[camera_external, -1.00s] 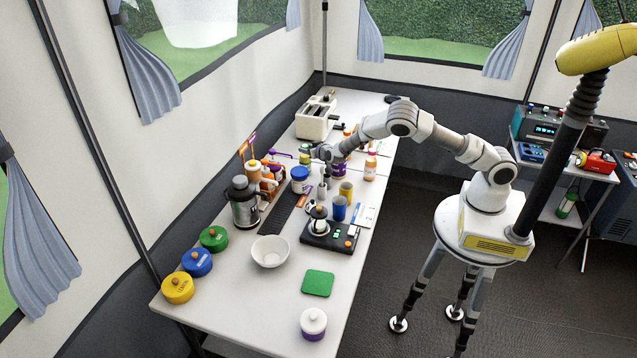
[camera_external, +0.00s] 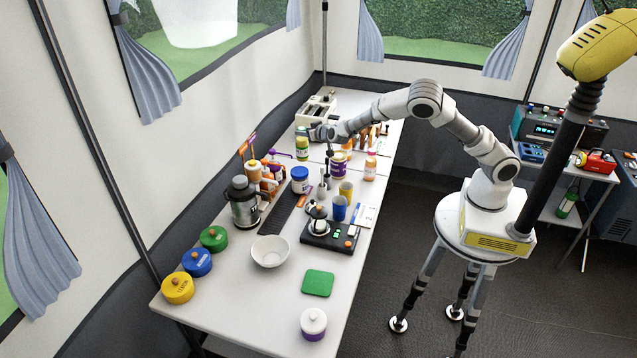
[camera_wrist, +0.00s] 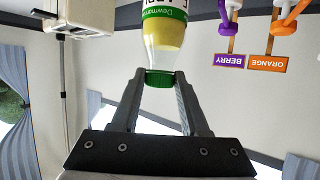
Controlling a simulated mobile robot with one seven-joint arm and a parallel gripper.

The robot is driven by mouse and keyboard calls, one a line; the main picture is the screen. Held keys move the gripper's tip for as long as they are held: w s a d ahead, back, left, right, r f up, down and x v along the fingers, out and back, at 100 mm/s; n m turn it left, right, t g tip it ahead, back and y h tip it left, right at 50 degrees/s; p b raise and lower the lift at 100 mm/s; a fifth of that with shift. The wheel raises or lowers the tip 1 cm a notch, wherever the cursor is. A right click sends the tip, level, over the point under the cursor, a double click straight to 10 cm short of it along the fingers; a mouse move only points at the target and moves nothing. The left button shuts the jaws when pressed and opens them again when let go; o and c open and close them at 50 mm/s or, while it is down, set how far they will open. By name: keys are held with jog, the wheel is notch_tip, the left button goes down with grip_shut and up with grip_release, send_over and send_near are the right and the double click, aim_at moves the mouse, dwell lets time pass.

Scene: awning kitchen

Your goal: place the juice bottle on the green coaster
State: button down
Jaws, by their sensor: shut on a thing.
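In the wrist view my gripper (camera_wrist: 160,84) has a finger on each side of the green cap, and the bottle (camera_wrist: 165,35) shows inverted there. I cannot tell for sure how far its base is from the table. The flat green coaster (camera_external: 318,283) lies bare near the front of the table.
A white bowl (camera_external: 270,251), a black scale-like device (camera_external: 330,236), blue (camera_external: 339,208) and yellow (camera_external: 346,190) cups, and a blue-lidded jar (camera_external: 299,180) stand between bottle and coaster. A white-lidded purple jar (camera_external: 313,324) stands in front of the coaster.

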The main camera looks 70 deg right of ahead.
jog(key=s+a+r+n+t+y+b, duration=0.1)
jog(key=s+a+n+y+b, duration=0.15)
jog(key=s+a, duration=0.55)
jog(key=s+a+r+n+t+y+b, duration=0.1)
jog(key=s+a+n+y, duration=0.3)
jog(key=a, duration=0.8)
jog(key=s+a+r+t+y+b, duration=0.1)
jog(key=s+a, duration=0.6)
jog(key=a, duration=0.4)
jog(key=s+a+f+n+y+b, duration=0.1)
jog(key=s+a+f+b, duration=0.3)
jog(key=a+f+b, duration=0.4)
jog(key=shift+s+a+f, duration=0.2)
jog(key=shift+a+f, duration=2.35)
jog(key=shift+a, duration=1.6)
jog(key=shift+y, duration=0.25)
